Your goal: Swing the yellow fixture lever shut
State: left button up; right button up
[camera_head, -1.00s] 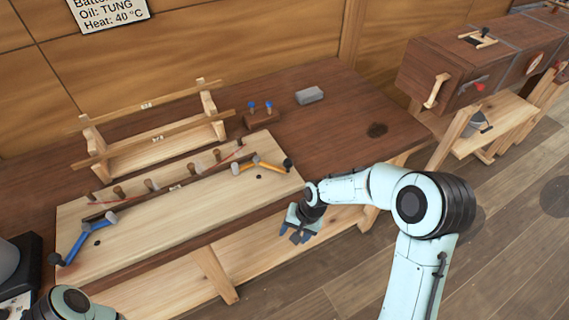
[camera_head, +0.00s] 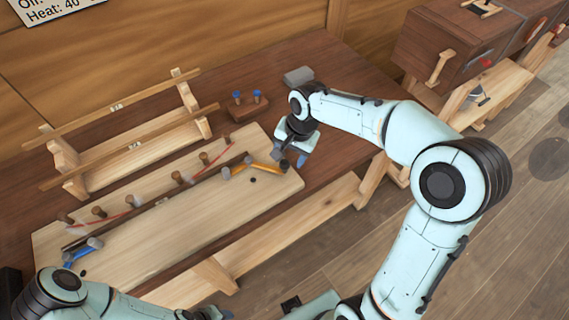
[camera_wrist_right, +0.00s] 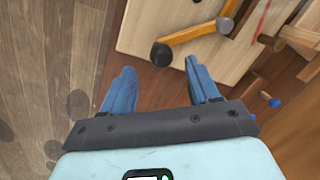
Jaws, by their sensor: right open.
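The yellow fixture lever (camera_head: 262,167) sits at the right end of the pale wooden board (camera_head: 150,240), its arm angled out toward the board's right edge. It also shows in the right wrist view (camera_wrist_right: 196,33), with its black end knob (camera_wrist_right: 161,54) just beyond and between my fingertips, apart from both. My right gripper (camera_head: 290,158) is open and empty, by the lever's knob end; in the wrist view its two blue fingers (camera_wrist_right: 161,76) are spread wide. My left gripper (camera_head: 222,314) is at the bottom edge, partly cut off, and its fingers are unclear.
A blue lever (camera_head: 84,252) is at the board's left end. Several wooden pegs and a thin dark strip (camera_head: 150,208) run along the board. Behind are a wooden rack (camera_head: 130,146), a small block with two blue-topped pins (camera_head: 247,108) and a grey block (camera_head: 298,76).

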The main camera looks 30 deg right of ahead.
aim_at(286, 161)
jog(key=f, duration=0.4)
jog(key=w+f, duration=0.1)
jog(key=f, duration=0.1)
jog(key=shift+w+a+f, duration=0.1)
jog(key=shift+a+f, duration=0.15)
jog(key=shift+a, duration=0.1)
grip_shut()
